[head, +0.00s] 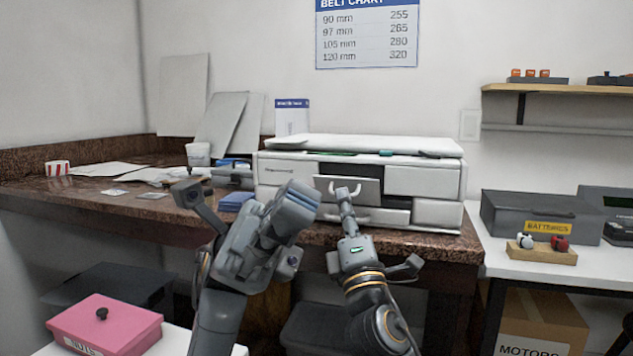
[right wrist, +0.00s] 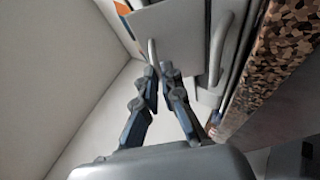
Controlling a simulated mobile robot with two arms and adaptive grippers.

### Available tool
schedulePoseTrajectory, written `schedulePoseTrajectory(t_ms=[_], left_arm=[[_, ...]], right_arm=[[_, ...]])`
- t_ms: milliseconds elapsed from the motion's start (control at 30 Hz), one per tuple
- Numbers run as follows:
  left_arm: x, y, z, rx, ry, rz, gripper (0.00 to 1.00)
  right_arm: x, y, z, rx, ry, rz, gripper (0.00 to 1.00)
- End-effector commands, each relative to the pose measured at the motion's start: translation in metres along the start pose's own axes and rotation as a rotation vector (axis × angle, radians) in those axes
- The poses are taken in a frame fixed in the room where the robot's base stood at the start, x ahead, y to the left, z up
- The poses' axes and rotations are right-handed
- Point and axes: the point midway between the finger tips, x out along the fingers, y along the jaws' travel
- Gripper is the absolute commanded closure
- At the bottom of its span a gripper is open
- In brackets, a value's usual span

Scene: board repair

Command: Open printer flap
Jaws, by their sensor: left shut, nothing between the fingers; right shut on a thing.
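The white printer (head: 275,172) stands on the brown speckled counter. Its middle flap (head: 366,187) is tilted out from the front, with a dark gap above it. The flap also shows in the right wrist view (right wrist: 180,30). My right gripper (head: 345,192) is shut on the flap's curved handle (right wrist: 152,50); its fingertips meet around the handle in the right wrist view (right wrist: 161,70). My left gripper (head: 303,190) is shut and empty, in front of the printer's left part and hiding some of it.
A lower handle (head: 362,218) is below the flap. A grey batteries box (head: 510,214) and a wooden block (head: 541,251) stand on the right table. A pink box (head: 105,322) is lower left.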

Motion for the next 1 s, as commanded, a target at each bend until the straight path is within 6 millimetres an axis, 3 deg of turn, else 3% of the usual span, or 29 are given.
schedulePoseTrajectory(t_ms=[67, 167, 300, 400, 533, 700, 900, 1000], left_arm=[[0.009, 0.021, -0.018, 0.097, 0.129, -0.05, 1.0], [0.002, 0.049, -0.055, 0.195, 0.35, -0.103, 1.0], [-0.035, 0.09, -0.095, 0.318, 0.697, -0.195, 1.0], [-0.075, 0.119, -0.105, 0.399, 0.946, -0.277, 1.0], [-0.134, 0.155, -0.087, 0.478, 1.257, -0.39, 1.0], [-0.196, 0.185, -0.034, 0.522, 1.574, -0.509, 1.0], [-0.23, 0.197, 0.014, 0.522, 1.76, -0.577, 1.0], [-0.236, 0.198, 0.017, 0.517, 1.786, -0.588, 1.0]], right_arm=[[0.0, -0.005, 0.001, -0.001, -0.004, -0.011, 1.0], [0.0, -0.005, 0.001, -0.001, -0.004, -0.011, 1.0], [0.0, -0.005, 0.001, -0.001, -0.004, -0.011, 1.0], [0.0, -0.005, 0.002, -0.001, -0.004, -0.011, 1.0], [0.0, -0.005, 0.002, -0.001, -0.004, -0.012, 1.0], [0.0, -0.006, 0.002, -0.001, -0.005, -0.012, 1.0], [0.0, -0.006, 0.002, -0.002, -0.005, -0.012, 1.0], [0.0, -0.005, 0.002, -0.002, -0.005, -0.012, 1.0]])
